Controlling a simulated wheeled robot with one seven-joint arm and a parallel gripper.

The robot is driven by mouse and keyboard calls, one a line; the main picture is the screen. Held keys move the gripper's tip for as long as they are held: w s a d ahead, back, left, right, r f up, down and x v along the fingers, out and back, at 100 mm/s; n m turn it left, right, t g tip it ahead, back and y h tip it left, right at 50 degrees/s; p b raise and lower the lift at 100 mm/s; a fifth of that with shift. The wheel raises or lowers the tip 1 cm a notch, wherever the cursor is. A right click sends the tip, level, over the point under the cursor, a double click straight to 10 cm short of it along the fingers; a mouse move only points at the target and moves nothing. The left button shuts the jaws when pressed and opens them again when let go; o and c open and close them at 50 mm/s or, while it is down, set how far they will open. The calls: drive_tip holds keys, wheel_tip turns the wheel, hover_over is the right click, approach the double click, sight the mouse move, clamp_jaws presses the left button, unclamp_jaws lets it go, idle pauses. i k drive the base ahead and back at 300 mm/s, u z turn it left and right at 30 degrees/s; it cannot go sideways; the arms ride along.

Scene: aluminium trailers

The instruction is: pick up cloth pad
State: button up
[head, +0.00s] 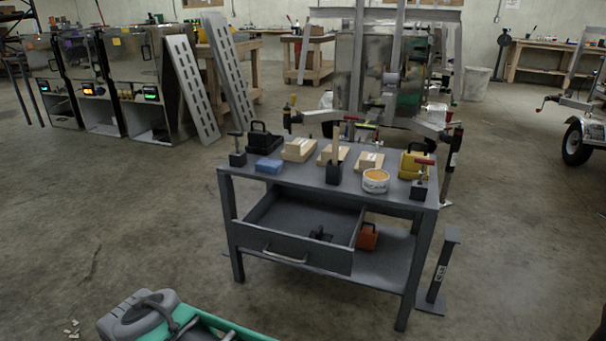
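A small blue block-shaped pad (269,166), which looks like the cloth pad, lies flat on the grey work table (303,180), near the front left of its top. A black holder-like item stands just behind it, and a black clamp stands to its left. The pad's top and front are uncovered. My gripper cannot be made out in the head view, and nothing touches the pad.
Wooden blocks (299,150), a round tub (375,181), a yellow item (413,165) and upright clamps share the tabletop. The table's drawer (293,252) stands open at the front. A grey post stand (438,272) is at right. Floor before the table is mostly clear.

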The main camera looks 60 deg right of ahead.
sight(274, 167)
drive_tip(key=z, duration=1.6)
